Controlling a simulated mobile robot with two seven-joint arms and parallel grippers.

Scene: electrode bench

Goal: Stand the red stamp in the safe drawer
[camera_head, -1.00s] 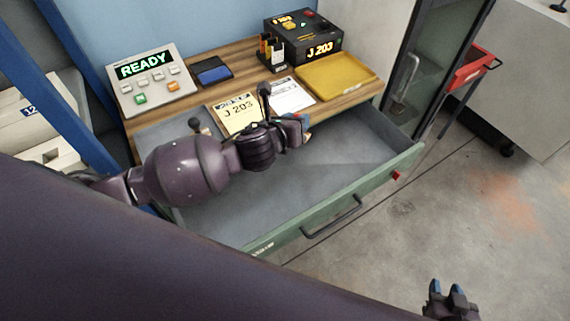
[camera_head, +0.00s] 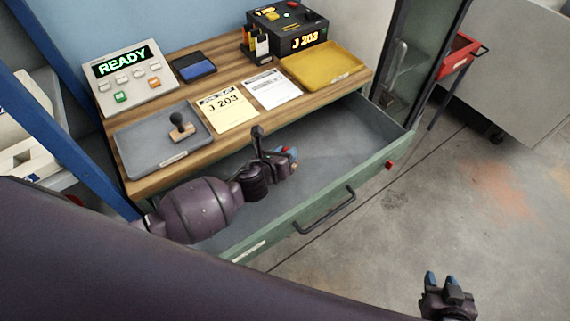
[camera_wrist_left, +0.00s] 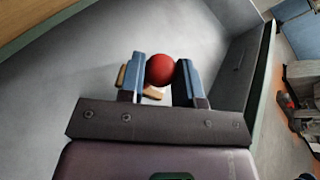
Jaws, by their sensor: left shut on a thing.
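The safe drawer (camera_head: 335,150) is pulled open below the desk top, with a bare grey floor. My left gripper (camera_head: 291,157) is over the open drawer and is shut on the red stamp. In the left wrist view the stamp's round red knob (camera_wrist_left: 161,69) sits between the blue fingertips of my left gripper (camera_wrist_left: 163,82). Parts of its light wooden base show beneath the knob. I cannot tell whether the base touches the drawer floor. My right gripper (camera_head: 442,284) is at the lower right, over the floor, empty with its blue fingertips apart.
A grey tray (camera_head: 135,149) on the desk holds a black-handled stamp (camera_head: 181,127). A yellow tray (camera_head: 325,67), a J 203 card (camera_head: 226,112), a white sheet (camera_head: 271,88) and a READY panel (camera_head: 128,77) also lie there. The drawer front (camera_head: 270,240) borders the drawer.

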